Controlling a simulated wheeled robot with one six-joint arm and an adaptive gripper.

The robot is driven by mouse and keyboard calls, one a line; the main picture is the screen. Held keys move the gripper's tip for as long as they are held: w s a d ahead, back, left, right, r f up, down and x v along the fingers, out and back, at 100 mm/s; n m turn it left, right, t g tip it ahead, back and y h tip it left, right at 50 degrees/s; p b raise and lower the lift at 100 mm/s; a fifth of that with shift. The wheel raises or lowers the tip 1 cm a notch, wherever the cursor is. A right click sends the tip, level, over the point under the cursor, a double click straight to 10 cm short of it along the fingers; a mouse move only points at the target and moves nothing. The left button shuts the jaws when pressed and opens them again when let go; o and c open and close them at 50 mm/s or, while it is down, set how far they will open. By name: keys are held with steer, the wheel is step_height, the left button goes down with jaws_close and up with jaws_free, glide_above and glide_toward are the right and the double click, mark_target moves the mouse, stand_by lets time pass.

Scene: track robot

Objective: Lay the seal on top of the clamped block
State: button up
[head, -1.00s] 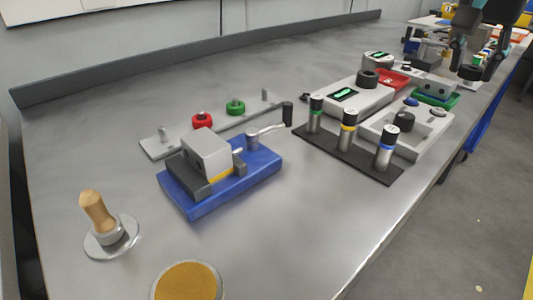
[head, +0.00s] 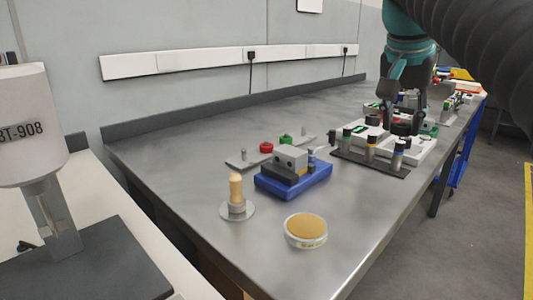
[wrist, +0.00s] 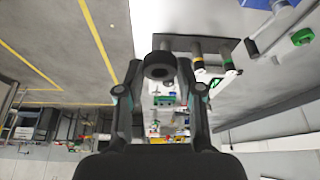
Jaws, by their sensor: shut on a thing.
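The seal is a black ring (wrist: 160,65) with a round hole, pinched between my fingertips. My gripper (wrist: 160,75) is shut on it, and in the head view my gripper (head: 403,122) holds it over the white devices. The clamped block is a light grey block (head: 290,158) with holes in its near face. It sits in a vise with a blue base (head: 310,183), left of and nearer than my gripper. The block's top appears bare. The ring is well apart from the block.
A black stand (head: 372,164) with several banded cylinders lies between vise and gripper. A wooden-handled stamp (head: 236,193) and a round tan pad (head: 306,230) are in front. Red (head: 266,148) and green rings sit on a rail behind. Another black ring (head: 372,119) rests on a white device.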

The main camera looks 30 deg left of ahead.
steer(key=w+a+r+n+y+p, duration=0.2)
steer(key=w+a+r+n+p, duration=0.15)
steer(key=a+r, duration=0.45)
steer(key=n+b, duration=0.1)
steer(key=b, duration=0.1)
glide_above(291, 149)
steer(key=s, duration=0.1)
steer(key=f, duration=0.9)
steer(key=shift+s+d, duration=0.15)
steer(key=shift+s, duration=0.05)
steer(key=shift+f+b, duration=0.7)
steer(key=shift+f, duration=1.3)
steer(key=shift+f, duration=0.15)
steer(key=o, duration=0.9)
steer(key=shift+c, duration=0.2)
